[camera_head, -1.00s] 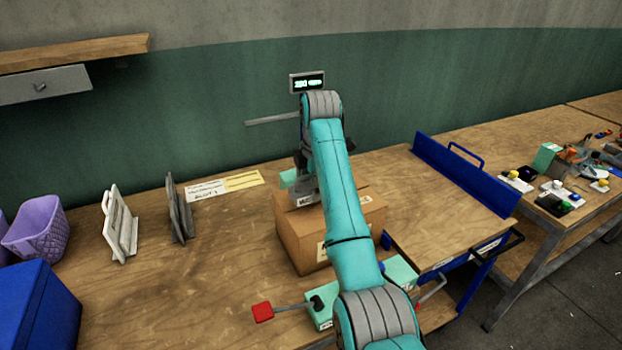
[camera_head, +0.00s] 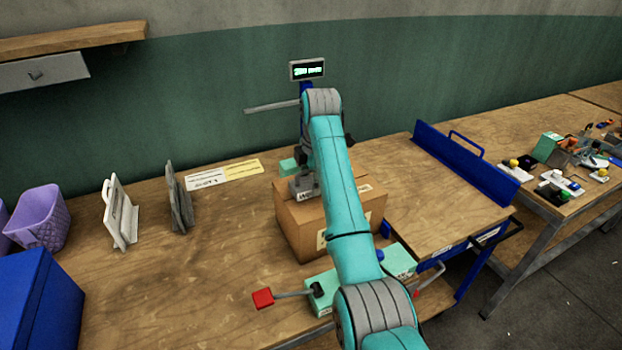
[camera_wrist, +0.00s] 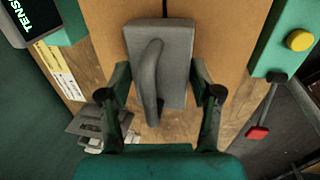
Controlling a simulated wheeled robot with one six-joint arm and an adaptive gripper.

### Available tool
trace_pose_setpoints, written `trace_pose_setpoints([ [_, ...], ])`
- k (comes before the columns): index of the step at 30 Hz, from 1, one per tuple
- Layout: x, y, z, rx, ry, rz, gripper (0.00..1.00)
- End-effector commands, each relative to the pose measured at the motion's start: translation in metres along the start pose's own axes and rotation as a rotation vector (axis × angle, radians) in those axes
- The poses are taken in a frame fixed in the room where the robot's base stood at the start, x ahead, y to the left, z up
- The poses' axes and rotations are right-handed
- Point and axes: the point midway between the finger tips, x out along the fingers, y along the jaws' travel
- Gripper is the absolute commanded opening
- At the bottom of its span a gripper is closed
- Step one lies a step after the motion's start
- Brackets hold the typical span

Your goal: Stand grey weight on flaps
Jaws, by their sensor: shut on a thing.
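The grey weight (camera_head: 304,188) has a block body and a raised loop handle; it also shows in the wrist view (camera_wrist: 178,62). It is upright at the top of the brown cardboard box (camera_head: 310,232), over its flaps (camera_wrist: 232,30). I cannot tell whether its base touches them. My gripper (camera_wrist: 160,72) is shut on the weight, one finger at each side in the wrist view. In the head view my arm hides most of the gripper and part of the box top. A seam between the flaps shows beyond the weight in the wrist view.
A teal press base with a red-knobbed lever (camera_head: 263,299) stands in front of the box. A lit display (camera_head: 307,69) rises behind it. A white rack (camera_head: 120,213) and a grey rack (camera_head: 179,200) stand left. A blue-sided cart (camera_head: 465,175) is right.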

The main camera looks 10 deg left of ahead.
Motion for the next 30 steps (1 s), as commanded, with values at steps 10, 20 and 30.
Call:
trace_pose_setpoints([
  [10, 0.0008, 0.0008, 0.0002, 0.000, -0.001, 0.005, 0.00],
  [20, 0.0042, 0.0001, 0.0002, 0.000, -0.001, 0.005, 0.00],
  [30, 0.0071, -0.0005, 0.0002, 0.000, -0.001, 0.005, 0.74],
])
